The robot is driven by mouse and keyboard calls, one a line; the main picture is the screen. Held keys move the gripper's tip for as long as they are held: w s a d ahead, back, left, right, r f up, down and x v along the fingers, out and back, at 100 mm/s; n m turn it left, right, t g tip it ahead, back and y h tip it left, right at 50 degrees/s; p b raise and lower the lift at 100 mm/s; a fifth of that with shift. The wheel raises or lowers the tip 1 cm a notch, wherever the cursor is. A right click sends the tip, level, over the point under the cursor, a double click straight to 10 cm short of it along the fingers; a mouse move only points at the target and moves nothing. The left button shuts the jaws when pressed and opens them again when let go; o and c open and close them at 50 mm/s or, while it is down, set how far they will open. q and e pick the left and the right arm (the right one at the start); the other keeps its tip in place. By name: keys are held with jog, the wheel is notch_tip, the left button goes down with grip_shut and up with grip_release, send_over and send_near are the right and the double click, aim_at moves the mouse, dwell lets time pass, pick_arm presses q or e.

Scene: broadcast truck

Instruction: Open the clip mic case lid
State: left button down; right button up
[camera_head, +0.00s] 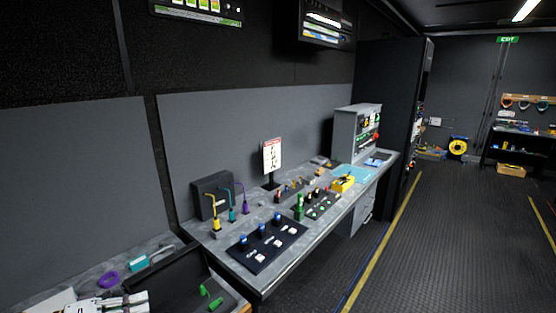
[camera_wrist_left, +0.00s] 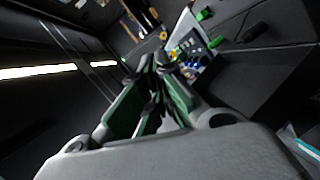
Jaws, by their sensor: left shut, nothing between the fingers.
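A dark case-like shape (camera_head: 180,277) stands at the lower left of the head view, beside the workbench. Two small green pieces (camera_head: 210,297) show against it; I cannot tell for sure whether this is the clip mic case, or which part is its lid. My left gripper (camera_head: 142,301) is at the bottom left edge of the head view, just left of the dark shape. In the left wrist view its green-padded fingers (camera_wrist_left: 156,66) are together with nothing between them. Green pieces (camera_wrist_left: 217,42) also show beyond the fingers there. My right gripper is not in view.
A grey workbench (camera_head: 225,249) runs back to the right, with a black panel (camera_head: 267,262) of blue-topped parts and a black box (camera_head: 212,182). A purple ring (camera_head: 108,279) and a teal block (camera_head: 137,265) lie near my left gripper. The floor (camera_head: 440,250) at right is clear.

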pick_arm(q)
jog(key=s+d+f+g+y, duration=0.1)
jog(key=d+f, duration=0.1)
jog(key=f, duration=0.1)
jog(key=s+d+f+m+g+y, duration=0.1)
jog(key=d+f, duration=0.1)
jog(key=f, duration=0.2)
jog(key=s+d+f+m+g+y, duration=0.1)
jog(key=s+d+f, duration=0.1)
jog(key=d+f, duration=0.1)
jog(key=shift+f, duration=0.3)
jog(key=shift+s+d+f+m+g+y, duration=1.25)
jog(key=shift+s+d+f+y, duration=1.6)
jog(key=shift+s+y, duration=1.85)
notch_tip(320, 180, down, 34)
jog(key=s+g, duration=0.1)
jog(key=s, duration=0.2)
jog(key=s+a+f, duration=0.2)
jog(key=s+f, duration=0.7)
jog(key=s, duration=0.2)
jog(key=s+a+f+g, duration=0.1)
jog(key=s+a+f, duration=0.1)
jog(key=s+f, duration=0.8)
jog(key=shift+s+a+f+m+y, duration=0.15)
jog(key=shift+s+a+m+y, duration=0.15)
jog(key=shift+s+a+m, duration=0.1)
